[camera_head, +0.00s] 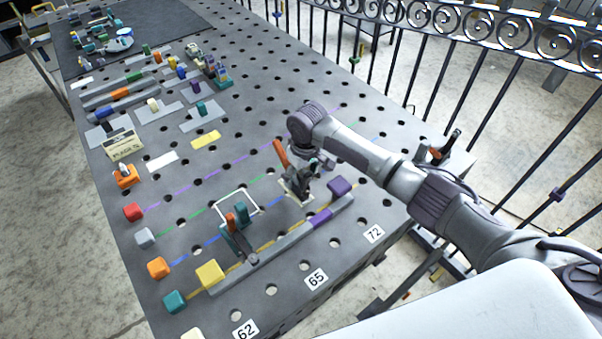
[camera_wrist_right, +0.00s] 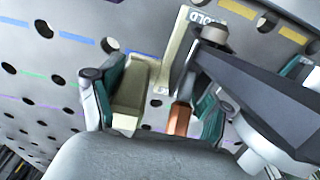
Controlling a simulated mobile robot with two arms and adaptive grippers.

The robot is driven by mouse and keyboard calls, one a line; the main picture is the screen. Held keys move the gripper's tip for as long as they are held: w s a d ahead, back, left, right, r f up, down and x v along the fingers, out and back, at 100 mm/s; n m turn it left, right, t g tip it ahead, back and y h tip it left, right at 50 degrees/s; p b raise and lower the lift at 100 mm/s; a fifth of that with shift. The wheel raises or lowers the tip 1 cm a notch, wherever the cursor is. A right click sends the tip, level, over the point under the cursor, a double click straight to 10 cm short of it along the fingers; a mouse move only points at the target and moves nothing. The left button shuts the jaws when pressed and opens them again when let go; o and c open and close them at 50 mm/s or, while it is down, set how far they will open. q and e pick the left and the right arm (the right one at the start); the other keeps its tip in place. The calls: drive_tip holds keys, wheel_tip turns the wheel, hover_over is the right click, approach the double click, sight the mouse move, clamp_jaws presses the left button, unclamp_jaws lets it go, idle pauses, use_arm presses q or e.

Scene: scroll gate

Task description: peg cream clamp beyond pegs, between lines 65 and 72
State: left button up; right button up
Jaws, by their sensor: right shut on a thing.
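The cream clamp is in my right gripper (camera_head: 304,188). In the right wrist view its cream body (camera_wrist_right: 130,98) sits between the teal-padded fingers, with a copper handle (camera_wrist_right: 180,118) and a dark lever arm (camera_wrist_right: 245,85). In the head view its orange-brown handle (camera_head: 280,152) stands up beside the gripper, which hides much of the clamp. It is low over the table; I cannot tell whether it touches. Number cards 65 (camera_head: 316,279) and 72 (camera_head: 374,234) lie near the front edge. My left gripper is not in view.
A grey bar with yellow and purple bands (camera_head: 285,243) lies in front of the gripper. A teal clamp with an orange handle (camera_head: 236,228) stands left, by a white outline (camera_head: 238,200). A purple block (camera_head: 340,187) is close right.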

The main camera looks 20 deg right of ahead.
drive_tip(key=shift+w+f+b, duration=0.1)
drive_tip(key=shift+f+b, duration=0.55)
drive_tip(key=shift+f, duration=1.35)
idle(0.7)
drive_tip(key=o, duration=1.6)
drive_tip(key=shift+o, duration=0.8)
drive_tip(key=shift+s+f, duration=0.2)
wheel_tip(320, 180, up, 12)
drive_tip(key=s, duration=0.1)
drive_tip(key=shift+d+r, duration=0.15)
drive_tip(key=shift+d, duration=0.05)
drive_tip(key=shift+s, duration=0.2)
